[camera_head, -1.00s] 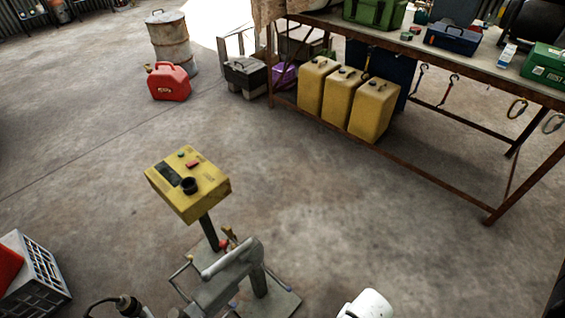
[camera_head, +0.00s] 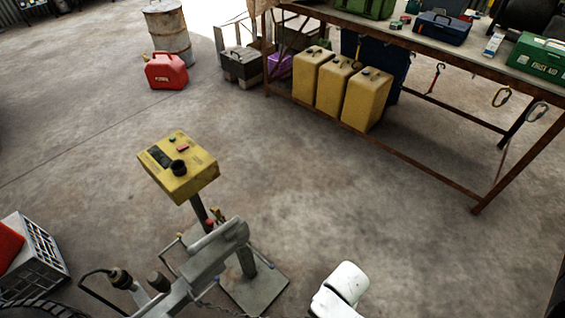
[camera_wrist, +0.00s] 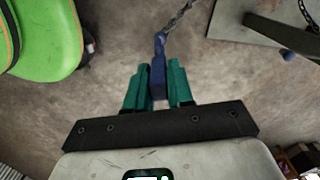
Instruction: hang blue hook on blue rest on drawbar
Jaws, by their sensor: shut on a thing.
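In the wrist view, my gripper (camera_wrist: 157,88) has teal fingers shut on the blue hook (camera_wrist: 158,72). A chain (camera_wrist: 180,18) runs up from the hook toward the upper right. The grey drawbar (camera_head: 205,262) slants across the bottom of the head view beside a yellow control box on a post. A small blue piece (camera_wrist: 288,54) shows by a grey plate at the upper right of the wrist view, apart from the hook; I cannot tell whether it is the blue rest. My gripper and the hook are not visible in the head view.
A green and black object (camera_wrist: 45,35) is at the wrist view's upper left. The yellow control box (camera_head: 178,168) stands above the drawbar. A grey crate (camera_head: 42,258) is at lower left. A workbench (camera_head: 440,60) and yellow cans (camera_head: 340,92) stand behind. The floor between is clear.

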